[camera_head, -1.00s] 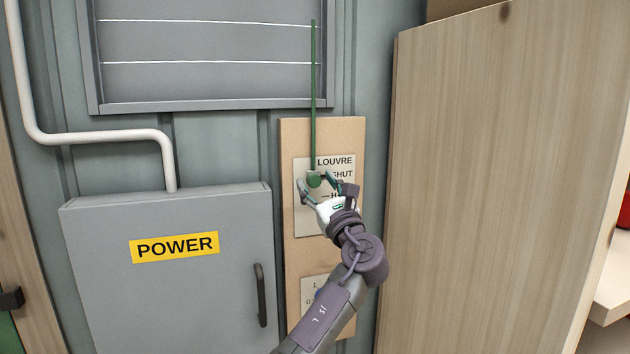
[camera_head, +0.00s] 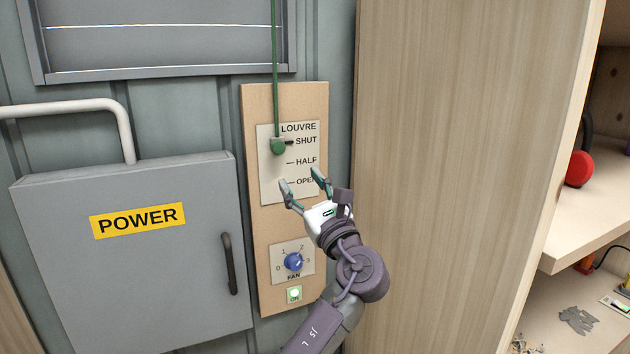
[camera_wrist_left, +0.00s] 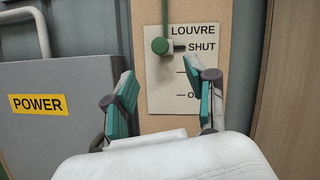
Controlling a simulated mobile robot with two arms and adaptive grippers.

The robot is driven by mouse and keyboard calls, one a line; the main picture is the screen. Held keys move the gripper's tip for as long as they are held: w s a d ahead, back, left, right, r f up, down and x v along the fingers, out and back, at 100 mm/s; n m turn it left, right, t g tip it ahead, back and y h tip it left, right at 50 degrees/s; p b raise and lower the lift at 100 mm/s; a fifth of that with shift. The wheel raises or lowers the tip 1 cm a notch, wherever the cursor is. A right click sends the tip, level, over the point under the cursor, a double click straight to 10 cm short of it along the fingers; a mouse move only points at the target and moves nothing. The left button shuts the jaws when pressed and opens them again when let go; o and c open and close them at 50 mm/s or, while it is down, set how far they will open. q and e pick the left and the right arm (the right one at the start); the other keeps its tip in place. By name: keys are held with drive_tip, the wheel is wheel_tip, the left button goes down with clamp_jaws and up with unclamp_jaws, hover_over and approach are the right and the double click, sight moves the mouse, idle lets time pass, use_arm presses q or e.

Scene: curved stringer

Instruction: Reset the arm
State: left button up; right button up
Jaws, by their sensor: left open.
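My left gripper (camera_head: 304,188) is open and empty in front of the lower part of the louvre plate (camera_head: 268,178). The green louvre knob (camera_head: 278,147) hangs on its green rod at the SHUT mark, up and left of the fingertips and apart from them. In the left wrist view, the fingers (camera_wrist_left: 160,90) stand spread with nothing between them, and the knob (camera_wrist_left: 160,46) shows beyond them, near SHUT. The fingers and hand cover part of the OPEN label. My right gripper is not in view.
A grey POWER box (camera_head: 130,270) with a dark handle stands at left.

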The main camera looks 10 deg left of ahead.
use_arm(q)
drive_tip(key=s+a+f+n+g+h, duration=0.2)
drive_tip(key=s+a+f+n, duration=0.1)
drive_tip(key=f, duration=0.7)
drive_tip(key=s+a+f+n+g+h, duration=0.2)
drive_tip(key=s+f+n+g+h, duration=0.15)
drive_tip(key=f, duration=0.65)
drive_tip(key=s+a+f+n+g+h, duration=0.1)
drive_tip(key=s+a+f+n+h, duration=0.2)
drive_tip(key=f, duration=0.8)
drive_tip(key=s+a+f+n+g+h, duration=0.15)
drive_tip(key=s+f+n+g, duration=0.25)
drive_tip(key=s+f+n, duration=0.55)
drive_tip(key=s+d+f+n+g+h, duration=0.1)
drive_tip(key=s+f+n+g+h, duration=0.1)
drive_tip(key=s, duration=0.9)
drive_tip(key=s+d+f+n+g+h, duration=0.1)
drive_tip(key=s+f+n+h, duration=0.1)
drive_tip(key=s, duration=0.8)
wheel_tip(320, 180, down, 33)
drive_tip(key=s+g+b, duration=0.2)
drive_tip(key=s+b, duration=0.1)
drive_tip(key=b, duration=0.2)
drive_tip(key=s+a+f+b, duration=0.3)
drive_tip(key=s+f+b, duration=0.1)
drive_tip(key=s+f, duration=1.1)
wheel_tip(320, 180, down, 3)
drive_tip(key=shift+s+r+g, duration=0.1)
drive_tip(key=shift+s+g, duration=0.05)
drive_tip(key=shift+g, duration=0.2)
